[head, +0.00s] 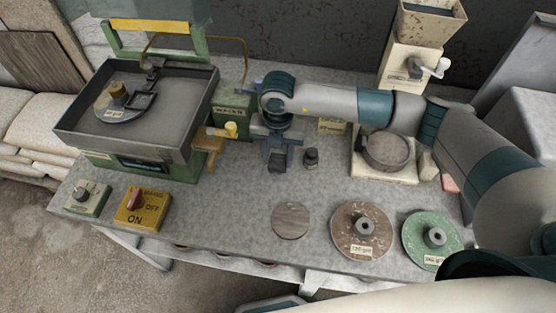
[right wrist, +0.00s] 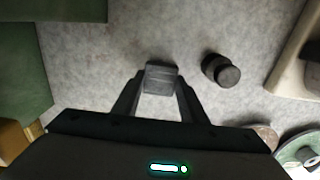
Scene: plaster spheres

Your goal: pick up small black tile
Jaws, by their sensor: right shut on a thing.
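The small black tile (right wrist: 161,75) shows in the right wrist view as a dark grey square block between the fingertips. My right gripper (right wrist: 160,92) is shut on it, one finger at each side. In the head view the right gripper (head: 277,163) points down over the middle of the bench, with the dark tile at its tips mostly merged with the fingers. I cannot tell whether the tile touches the bench top. My left gripper is not in view.
A small black knobbed weight (head: 311,158) stands just right of the gripper. A green machine with a grey tray (head: 185,110) is at left. A yellow switch box (head: 143,208), a round plate (head: 291,221), a brown disc (head: 346,240) and a green disc (head: 420,228) lie nearer the front edge.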

